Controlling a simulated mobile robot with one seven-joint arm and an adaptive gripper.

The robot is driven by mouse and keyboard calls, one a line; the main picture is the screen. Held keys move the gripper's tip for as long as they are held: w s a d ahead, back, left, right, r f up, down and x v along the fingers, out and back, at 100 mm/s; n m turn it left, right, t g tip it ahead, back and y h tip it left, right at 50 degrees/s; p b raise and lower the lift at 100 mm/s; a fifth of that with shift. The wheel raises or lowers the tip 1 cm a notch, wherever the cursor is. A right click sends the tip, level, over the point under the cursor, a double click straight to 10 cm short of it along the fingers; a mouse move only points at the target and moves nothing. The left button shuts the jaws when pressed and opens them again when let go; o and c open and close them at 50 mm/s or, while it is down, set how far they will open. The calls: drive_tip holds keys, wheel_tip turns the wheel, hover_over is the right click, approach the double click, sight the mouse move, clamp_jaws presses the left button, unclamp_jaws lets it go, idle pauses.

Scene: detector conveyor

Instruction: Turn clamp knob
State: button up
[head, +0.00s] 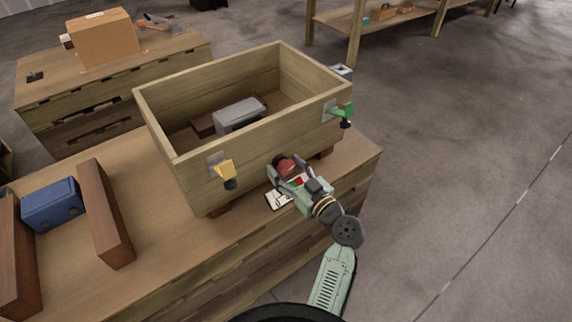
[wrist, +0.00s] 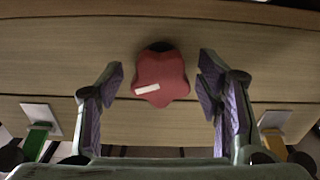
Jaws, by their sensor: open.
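The clamp knob is a red lobed knob (wrist: 160,80) with a white mark on it, on the front wall of an open wooden box. In the head view the knob (head: 285,166) shows in front of my gripper, partly covered by it. My gripper (wrist: 160,84) is open, with one finger on each side of the knob. Gaps show between the knob and both fingers in the wrist view. In the head view my gripper (head: 288,172) reaches to the box's front wall.
The wooden box (head: 185,172) stands on a workbench (head: 165,250) and holds a grey object (head: 238,114). A yellow latch (head: 227,172) and a green latch (head: 343,111) stick out from its wall. A blue block (head: 52,204) lies between brown beams at left.

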drive_tip(key=shift+w+a, duration=0.1)
drive_tip(key=shift+w, duration=0.05)
drive_tip(key=c, duration=1.2)
drive_tip(key=shift+m+b, duration=0.3)
drive_tip(key=shift+m, duration=2.6)
